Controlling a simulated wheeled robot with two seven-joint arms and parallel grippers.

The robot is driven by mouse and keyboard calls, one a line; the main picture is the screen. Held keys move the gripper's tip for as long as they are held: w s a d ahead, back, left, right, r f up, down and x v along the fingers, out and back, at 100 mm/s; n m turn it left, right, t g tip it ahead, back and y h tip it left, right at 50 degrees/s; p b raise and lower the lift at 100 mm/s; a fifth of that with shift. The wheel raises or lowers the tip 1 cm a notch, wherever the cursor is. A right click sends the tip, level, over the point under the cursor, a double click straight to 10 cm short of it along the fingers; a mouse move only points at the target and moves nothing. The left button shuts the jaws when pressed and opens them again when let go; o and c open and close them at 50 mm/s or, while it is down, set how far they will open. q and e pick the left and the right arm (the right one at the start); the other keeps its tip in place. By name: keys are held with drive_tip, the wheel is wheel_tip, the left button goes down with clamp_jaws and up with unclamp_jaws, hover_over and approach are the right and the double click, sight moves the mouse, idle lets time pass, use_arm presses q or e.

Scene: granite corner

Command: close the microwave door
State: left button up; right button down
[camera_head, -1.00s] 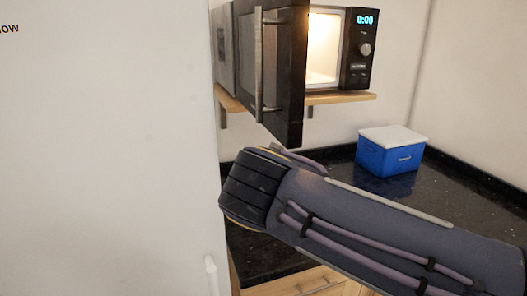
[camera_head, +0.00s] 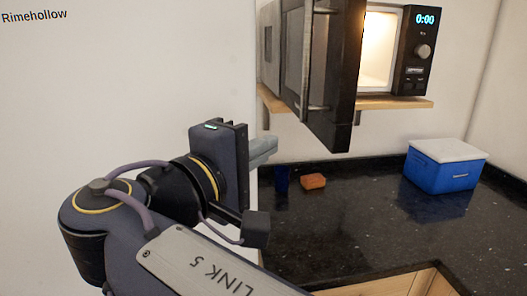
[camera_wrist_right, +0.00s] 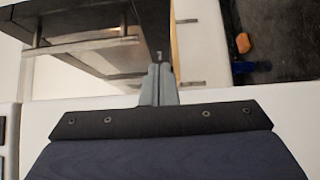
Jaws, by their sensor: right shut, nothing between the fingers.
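The microwave (camera_head: 410,50) stands on a wooden shelf with its lit cavity showing and its clock at 0:00. Its dark door (camera_head: 343,85) stands open, swung out toward me, with a long metal handle (camera_head: 307,60) on its left face. My right gripper (camera_head: 264,148) is below and left of the door in the head view, shut and empty. In the right wrist view its closed fingers (camera_wrist_right: 158,84) point toward the dark door (camera_wrist_right: 150,40), and the handle shows at upper left. I cannot tell whether the fingers touch the door. My left gripper is not in view.
A wooden shelf (camera_head: 395,103) holds the microwave above a black speckled counter (camera_head: 350,225). A blue box with a white lid (camera_head: 445,165), an orange block (camera_head: 313,181) and a dark blue item (camera_head: 281,178) stand on the counter. A white surface fills the left.

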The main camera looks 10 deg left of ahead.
sight(319, 131)
drive_tip(key=w+d+p, duration=0.1)
drive_tip(key=w+d, duration=0.4)
drive_tip(key=shift+w+d, duration=0.25)
drive_tip(key=shift+d, duration=0.3)
